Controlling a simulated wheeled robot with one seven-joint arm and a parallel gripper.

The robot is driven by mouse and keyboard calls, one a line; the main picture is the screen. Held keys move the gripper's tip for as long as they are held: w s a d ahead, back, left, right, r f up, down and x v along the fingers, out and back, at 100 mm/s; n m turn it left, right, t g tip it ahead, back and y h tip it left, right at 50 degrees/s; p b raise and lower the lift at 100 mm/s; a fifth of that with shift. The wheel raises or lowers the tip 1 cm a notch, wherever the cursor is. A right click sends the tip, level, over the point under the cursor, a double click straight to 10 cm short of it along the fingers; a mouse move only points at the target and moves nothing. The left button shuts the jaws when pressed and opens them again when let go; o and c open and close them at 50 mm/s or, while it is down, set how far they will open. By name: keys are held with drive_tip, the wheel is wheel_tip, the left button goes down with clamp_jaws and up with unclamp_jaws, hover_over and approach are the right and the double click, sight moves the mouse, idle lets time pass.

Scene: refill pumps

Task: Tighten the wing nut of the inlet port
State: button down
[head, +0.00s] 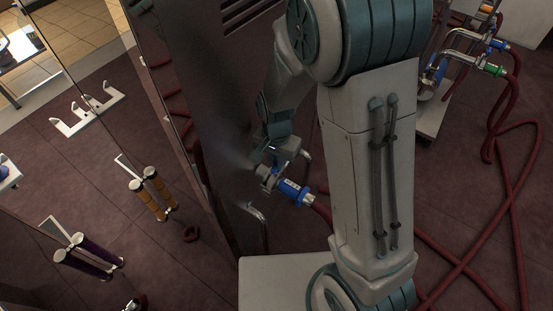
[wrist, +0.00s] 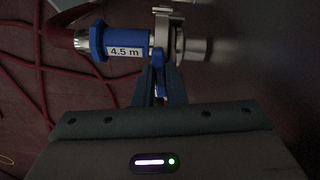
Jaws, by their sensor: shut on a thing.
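The inlet port (wrist: 194,48) is a metal stub on the dark tank wall. In the wrist view a metal clamp (wrist: 163,24) sits around its joint with a blue hose coupling (wrist: 113,42) labelled "4.5 m". In the head view the coupling (head: 293,193) lies just below my gripper (head: 285,150). My gripper (wrist: 160,78) reaches up to the clamp's near side in the wrist view. Its fingers are shut on the wing nut, of which only a blue part (wrist: 159,88) shows between them. How far the nut is turned cannot be told.
A dark red hose (head: 322,212) runs from the coupling across the floor. A metal pipe handle (head: 260,222) stands close below the port. The reflective tank wall (head: 200,120) is close on the left. A pipe stand with more hoses (head: 494,70) is at the upper right.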

sight(276, 163)
drive_tip(key=shift+w+r, duration=0.1)
drive_tip(key=shift+w, duration=0.05)
drive_tip(key=c, duration=1.5)
unclamp_jaws()
wheel_tip(276, 163, up, 14)
drive_tip(key=shift+a+f+p, duration=0.1)
drive_tip(key=shift+p, duration=0.9)
drive_tip(key=s+d+r+n+t+p, duration=0.1)
drive_tip(key=s+d+r+n+p, duration=0.1)
drive_tip(key=s+d+r, duration=0.2)
drive_tip(key=s+d+r+n+p, duration=0.1)
drive_tip(key=s+d+r+p, duration=0.1)
drive_tip(key=s+d+r, duration=0.2)
drive_tip(key=s+d+r+n+t+p, duration=0.1)
drive_tip(key=s+d+r+n+p, duration=0.1)
drive_tip(key=s+d+r+p, duration=0.1)
drive_tip(key=shift+s+d+r+n+t, duration=0.1)
drive_tip(key=shift+s+d+r, duration=0.1)
drive_tip(key=shift+r, duration=0.25)
drive_tip(key=shift+s+d+r+n+t, duration=0.1)
drive_tip(key=shift+s+d+r, duration=0.05)
drive_tip(key=shift+r, duration=0.35)
drive_tip(key=shift+s+d+r+n+t, duration=0.1)
drive_tip(key=shift+s+d+r, duration=0.1)
drive_tip(key=shift+r, duration=0.25)
